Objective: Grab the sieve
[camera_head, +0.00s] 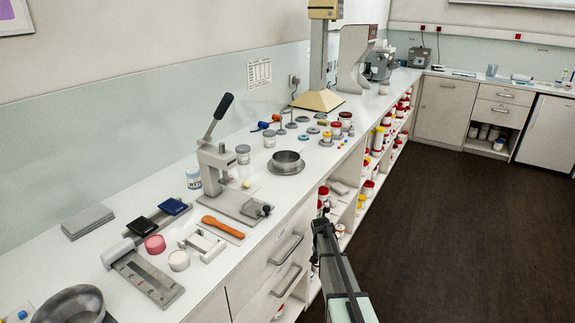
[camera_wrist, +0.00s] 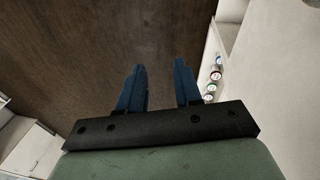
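A round, grey metal, sieve-like vessel (camera_head: 286,158) sits on a flat round base on the white counter, right of the lever press. Its inside is too small to tell whether it has a mesh. My gripper (camera_head: 321,224) hangs in front of the counter's edge, nearer the camera than this vessel and apart from it. In the wrist view, the two blue fingers of my gripper (camera_wrist: 160,66) are spread with nothing between them, over the dark floor. The vessel does not show in the wrist view.
The lever press (camera_head: 212,165) stands left of the vessel. Several small jars and weights stand behind it. A large metal bowl (camera_head: 70,306) is at the near left. Open shelves with jars (camera_head: 368,187) lie below the counter. The dark floor (camera_head: 465,235) is clear at right.

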